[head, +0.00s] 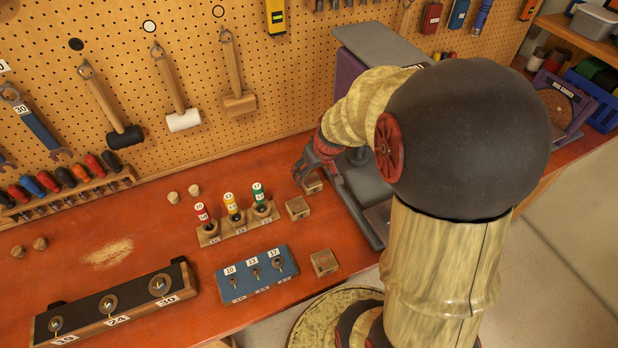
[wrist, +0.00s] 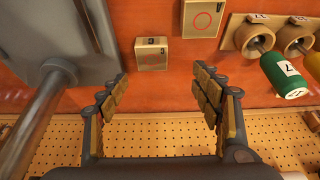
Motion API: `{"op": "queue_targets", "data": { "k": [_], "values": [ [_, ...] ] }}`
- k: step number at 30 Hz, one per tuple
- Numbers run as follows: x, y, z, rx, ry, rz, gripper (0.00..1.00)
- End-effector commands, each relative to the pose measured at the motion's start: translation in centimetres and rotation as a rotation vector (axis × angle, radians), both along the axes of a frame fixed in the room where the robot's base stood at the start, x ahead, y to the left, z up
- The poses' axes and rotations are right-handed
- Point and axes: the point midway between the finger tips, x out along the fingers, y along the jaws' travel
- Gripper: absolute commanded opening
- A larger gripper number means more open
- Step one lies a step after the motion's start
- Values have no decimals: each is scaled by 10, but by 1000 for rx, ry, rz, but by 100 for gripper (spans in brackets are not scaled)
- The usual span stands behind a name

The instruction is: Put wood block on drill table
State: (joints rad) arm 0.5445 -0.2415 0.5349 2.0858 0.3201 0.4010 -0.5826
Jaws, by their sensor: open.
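Three small wood blocks stand on the red bench. One block (head: 312,184) is right under my gripper (head: 308,172), one (head: 298,208) is just in front of it, and one (head: 324,262) is near the bench's front edge. My gripper (wrist: 163,85) is open and empty, fingers apart from the blocks. The grey drill press (head: 362,207) is right of the blocks; its grey plate (wrist: 50,28) and column show at left. My arm hides much of the drill table.
A wooden holder with red, yellow and green numbered tools (head: 238,228) stands left of the blocks. A blue numbered rack (head: 256,275) and a long black rack (head: 115,300) lie in front. A pegboard (head: 200,60) with mallets rises behind. The bench's left middle is mostly clear.

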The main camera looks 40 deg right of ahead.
Motion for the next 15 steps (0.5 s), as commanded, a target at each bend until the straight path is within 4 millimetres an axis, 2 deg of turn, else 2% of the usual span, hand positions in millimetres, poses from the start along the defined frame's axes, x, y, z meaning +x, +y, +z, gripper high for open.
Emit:
{"op": "queue_targets", "data": {
  "k": [1, 4, 15],
  "values": [
    [-1, -9, -5, 1, 5, -14, 65],
    [0, -17, -17, -2, 8, -21, 65],
    [13, -19, -48, -2, 9, -19, 65]
  ]
}}
